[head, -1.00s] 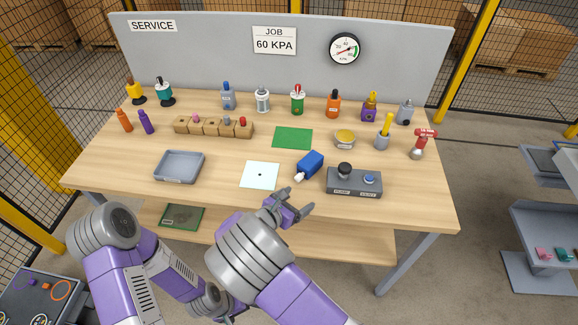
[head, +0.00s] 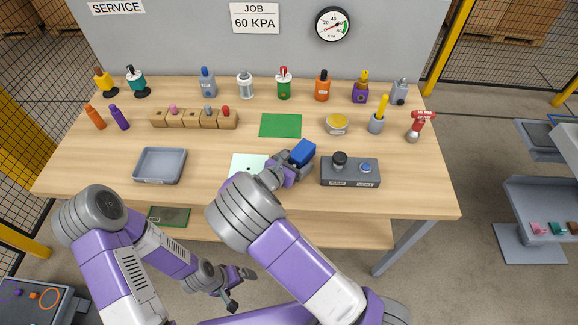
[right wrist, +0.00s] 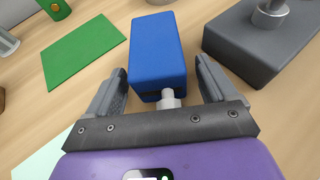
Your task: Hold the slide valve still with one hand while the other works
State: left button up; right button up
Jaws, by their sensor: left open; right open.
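A blue block (head: 304,151) with a short grey-white stem lies on the table. I see no readable label on it, so I cannot tell for sure that it is the slide valve. My right gripper (head: 292,164) is open at the block's near end. In the right wrist view, the block (right wrist: 157,42) lies between and ahead of the open fingers (right wrist: 160,75), with its stem pointing toward the palm and a gap on each side. My left gripper (head: 242,288) is open and empty, low in front of the table edge.
A grey box with knobs (head: 340,180) stands close right of the block. A white sheet (head: 240,164), partly hidden by my right arm, lies left. A green mat (head: 281,125) and a grey tray (head: 160,166) lie free. Several bottles and tools line the back.

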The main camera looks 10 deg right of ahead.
jog(key=shift+w+d, duration=0.15)
jog(key=shift+d, duration=0.05)
jog(key=c, duration=1.1)
jog(key=shift+c, duration=0.2)
jog(key=o, duration=1.3)
jog(key=shift+c, duration=0.2)
